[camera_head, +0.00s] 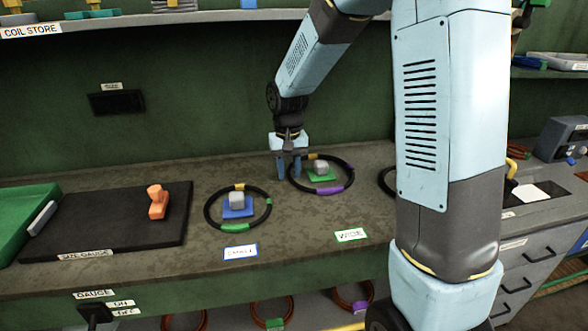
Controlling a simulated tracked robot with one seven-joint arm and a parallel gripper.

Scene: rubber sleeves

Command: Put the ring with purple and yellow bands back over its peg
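The ring with purple and yellow bands (349,179) is a thin black hoop on the bench. It lies around the peg, a grey block on a green base (321,175), with its purple band at the front and yellow band at the back. The peg stands off-centre, towards the back of the hoop. My gripper (289,175) points down at the hoop's left edge. Its two fingers show a narrow gap beside the rim; whether they touch or grip it is unclear.
A ring with green and yellow bands (268,214) lies around a grey peg on a blue base (238,210). Another dark ring (384,180) is mostly hidden by my arm. A black board (100,225) with an orange piece (158,201) lies left. A shelf (150,22) overhangs behind.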

